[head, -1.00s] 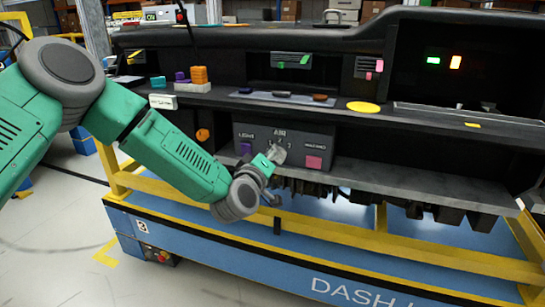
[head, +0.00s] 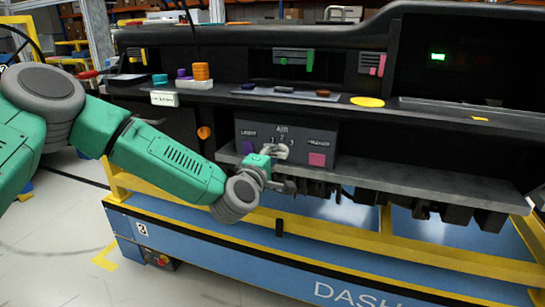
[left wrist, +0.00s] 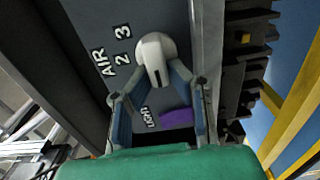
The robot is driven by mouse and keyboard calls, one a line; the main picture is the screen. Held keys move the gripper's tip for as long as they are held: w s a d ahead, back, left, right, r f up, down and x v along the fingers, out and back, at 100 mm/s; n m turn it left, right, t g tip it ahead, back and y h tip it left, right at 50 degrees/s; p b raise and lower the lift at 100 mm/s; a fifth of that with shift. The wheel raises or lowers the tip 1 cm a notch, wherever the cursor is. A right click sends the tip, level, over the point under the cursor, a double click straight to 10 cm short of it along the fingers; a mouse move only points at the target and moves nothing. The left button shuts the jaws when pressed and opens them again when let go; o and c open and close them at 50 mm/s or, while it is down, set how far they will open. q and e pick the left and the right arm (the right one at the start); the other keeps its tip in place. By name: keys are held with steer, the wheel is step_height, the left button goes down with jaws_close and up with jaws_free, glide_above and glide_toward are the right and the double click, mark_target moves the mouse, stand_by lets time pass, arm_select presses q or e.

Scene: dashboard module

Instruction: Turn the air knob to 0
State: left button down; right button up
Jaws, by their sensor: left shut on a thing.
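The air knob (left wrist: 153,48) is a pale round knob on a grey panel (left wrist: 90,25), with a dark slot mark on its face. It also shows in the head view (head: 281,152) below the AIR label. The digits 2 and 3 are readable beside it in the left wrist view; I cannot see a 0. My left gripper (left wrist: 158,75) is shut on the knob, one finger on each side. In the head view the left gripper (head: 273,156) reaches it from the lower left and partly covers it. My right gripper is not in view.
A purple LIGHT control (left wrist: 176,117) sits close to the gripper, and a pink button (head: 316,159) is right of the knob. A grey ledge (head: 400,182) juts out below the panel. A yellow rail (head: 330,237) runs along the blue cart below.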

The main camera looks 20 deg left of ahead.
arm_select(q)
steer(key=shift+w+a+r, duration=0.15)
steer(key=shift+w+a, duration=0.05)
steer(key=shift+a, duration=0.1)
steer(key=c, duration=1.5)
jaws_free()
steer(key=shift+c, duration=0.2)
steer(key=shift+w+f, duration=0.1)
steer(key=shift+f, duration=0.15)
steer(key=s, duration=1.2)
steer(key=shift+a, duration=0.2)
steer(key=shift+f, duration=0.1)
